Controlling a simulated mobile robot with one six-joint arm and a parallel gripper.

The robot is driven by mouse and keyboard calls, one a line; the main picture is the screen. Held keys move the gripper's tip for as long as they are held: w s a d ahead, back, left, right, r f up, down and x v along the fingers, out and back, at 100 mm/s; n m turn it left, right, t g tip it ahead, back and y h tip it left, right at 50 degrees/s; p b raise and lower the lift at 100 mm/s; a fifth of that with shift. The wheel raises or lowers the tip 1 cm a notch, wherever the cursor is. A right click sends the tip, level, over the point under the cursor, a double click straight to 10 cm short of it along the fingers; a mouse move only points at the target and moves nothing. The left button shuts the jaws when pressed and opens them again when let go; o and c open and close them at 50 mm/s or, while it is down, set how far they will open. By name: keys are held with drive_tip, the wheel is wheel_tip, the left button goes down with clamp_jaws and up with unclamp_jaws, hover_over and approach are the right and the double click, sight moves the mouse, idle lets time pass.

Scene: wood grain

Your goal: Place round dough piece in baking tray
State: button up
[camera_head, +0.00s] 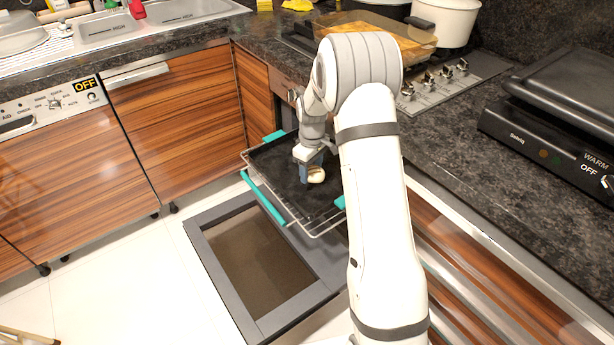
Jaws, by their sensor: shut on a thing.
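My gripper (312,168) points down over the baking tray, shut on the round dough piece (316,176). The dough is small, pale and rounded, and my gripper partly hides it. My arm hides the tray's right part.
The open oven door (255,320) lies low below the rack. A black appliance (548,150) and a hob (450,85) with pots and a glass dish (385,35) stand on the right counter. The sink (165,12) is at the back left.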

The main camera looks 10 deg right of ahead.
sight(310, 176)
drive_tip(key=shift+w, duration=0.6)
drive_tip(key=shift+s+f+b, duration=0.1)
drive_tip(key=shift+f+b, duration=0.3)
drive_tip(key=shift+f, duration=1.35)
drive_tip(key=shift+f, duration=0.2)
drive_tip(key=o, duration=1)
wheel_tip(310, 176, up, 12)
drive_tip(key=shift+r+p, duration=0.2)
drive_tip(key=shift+p, duration=0.8)
